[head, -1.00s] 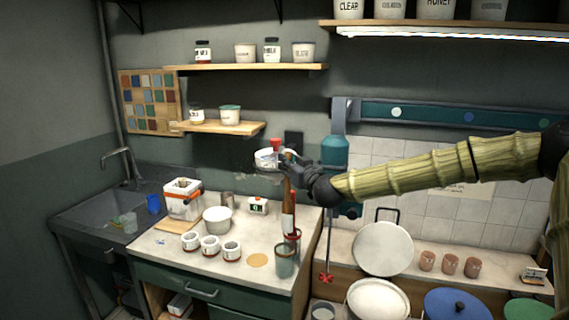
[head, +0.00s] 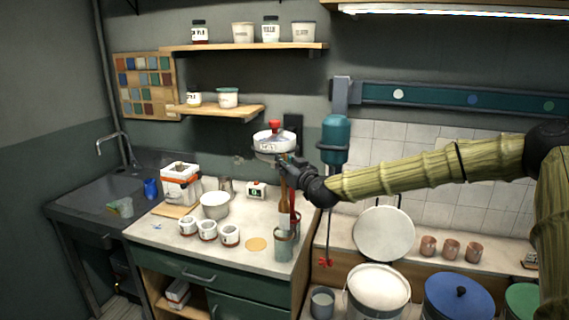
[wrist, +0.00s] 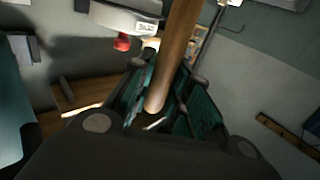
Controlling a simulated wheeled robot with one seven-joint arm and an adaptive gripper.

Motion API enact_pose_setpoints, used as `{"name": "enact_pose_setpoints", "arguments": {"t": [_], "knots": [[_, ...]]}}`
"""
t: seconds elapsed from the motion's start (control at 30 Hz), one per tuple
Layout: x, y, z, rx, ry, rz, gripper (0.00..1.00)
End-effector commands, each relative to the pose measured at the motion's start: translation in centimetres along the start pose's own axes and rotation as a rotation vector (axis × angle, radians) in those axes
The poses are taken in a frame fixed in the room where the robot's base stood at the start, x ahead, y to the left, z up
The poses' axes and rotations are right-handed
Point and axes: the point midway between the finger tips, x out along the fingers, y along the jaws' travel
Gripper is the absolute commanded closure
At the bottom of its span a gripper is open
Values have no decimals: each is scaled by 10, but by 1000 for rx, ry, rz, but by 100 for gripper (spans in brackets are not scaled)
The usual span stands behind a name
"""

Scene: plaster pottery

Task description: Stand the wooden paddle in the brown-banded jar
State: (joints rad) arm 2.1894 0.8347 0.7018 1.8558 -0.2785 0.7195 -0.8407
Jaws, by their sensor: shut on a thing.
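My gripper (head: 284,168) is shut on the wooden paddle (head: 284,205) near the top of its handle. The paddle hangs upright with its broad end down. In the wrist view, the round brown handle (wrist: 176,50) runs between my fingers (wrist: 168,85). The grey-green jar with a brownish band near its rim (head: 284,248) stands at the right front of the counter. The paddle's lower end meets the jar's rim in the picture. I cannot tell whether it is just inside the mouth or still above it.
A jar with a red-handled tool (head: 295,215) stands close behind. Several small white cups (head: 208,231), a white bowl (head: 214,205) and a tan disc (head: 256,244) are to the left on the counter (head: 180,250). A teal device (head: 335,135) hangs on the wall to the right.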

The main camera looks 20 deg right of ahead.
Motion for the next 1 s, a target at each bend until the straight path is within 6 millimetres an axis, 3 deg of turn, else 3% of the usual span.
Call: {"name": "enact_pose_setpoints", "arguments": {"t": [1.0], "knots": [[0, 0, 62, 0, 1, -1, 100]]}}
